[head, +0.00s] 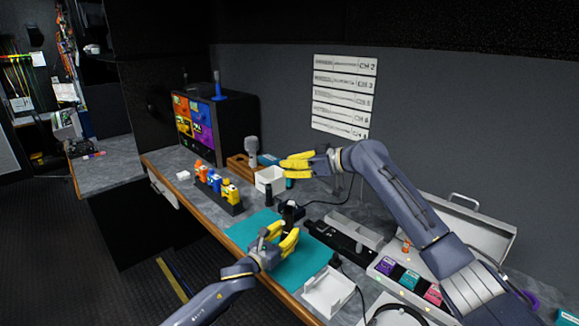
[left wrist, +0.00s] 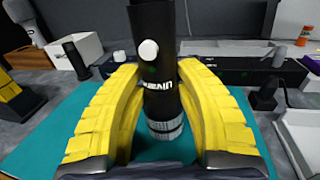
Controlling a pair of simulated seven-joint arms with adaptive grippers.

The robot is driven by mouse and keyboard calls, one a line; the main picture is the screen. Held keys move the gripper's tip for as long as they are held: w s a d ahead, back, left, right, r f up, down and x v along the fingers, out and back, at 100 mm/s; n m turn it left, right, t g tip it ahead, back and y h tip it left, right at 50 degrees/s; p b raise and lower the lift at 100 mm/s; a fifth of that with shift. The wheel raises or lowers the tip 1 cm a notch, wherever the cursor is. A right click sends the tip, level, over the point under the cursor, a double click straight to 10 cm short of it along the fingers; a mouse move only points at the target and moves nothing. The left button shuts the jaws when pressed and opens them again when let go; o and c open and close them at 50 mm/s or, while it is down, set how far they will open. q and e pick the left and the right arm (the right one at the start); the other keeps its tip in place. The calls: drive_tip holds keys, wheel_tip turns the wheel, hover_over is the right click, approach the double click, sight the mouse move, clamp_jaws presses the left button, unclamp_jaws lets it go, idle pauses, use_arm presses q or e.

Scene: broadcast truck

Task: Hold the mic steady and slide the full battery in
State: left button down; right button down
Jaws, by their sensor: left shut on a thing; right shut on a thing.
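A black handheld mic body (head: 289,213) stands roughly upright over the teal mat (head: 252,233). My left gripper (head: 285,240) is shut around it. In the left wrist view, the mic (left wrist: 157,70) shows a white button, white lettering and a ribbed grey lower end, with a yellow finger on each side. My right gripper (head: 295,164) is shut above and behind the mic, near a white open box (head: 270,180). What it grips is mostly hidden by its fingers, so I cannot tell whether it is the battery.
A black cylinder (head: 268,194) is behind the mat. A long black unit (head: 343,238) and a white tray (head: 328,293) lie right. An open case (head: 470,225) is farther right. The mat's left part is clear.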

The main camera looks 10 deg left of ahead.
sight(289, 188)
use_arm(q)
drive_tip(key=shift+f, duration=0.25)
use_arm(e)
drive_tip(key=shift+s+f, duration=0.1)
drive_tip(key=shift+f, duration=2.75)
drive_tip(key=shift+s+a+f, duration=0.1)
drive_tip(key=shift+s+f, duration=0.05)
drive_tip(key=shift+f, duration=1.9)
drive_tip(key=c, duration=1.3)
unclamp_jaws()
drive_tip(key=shift+c, duration=0.2)
drive_tip(key=v, duration=1.2)
use_arm(q)
drive_tip(key=c, duration=1.1)
unclamp_jaws()
drive_tip(key=shift+o, duration=1.3)
drive_tip(key=shift+r, duration=0.15)
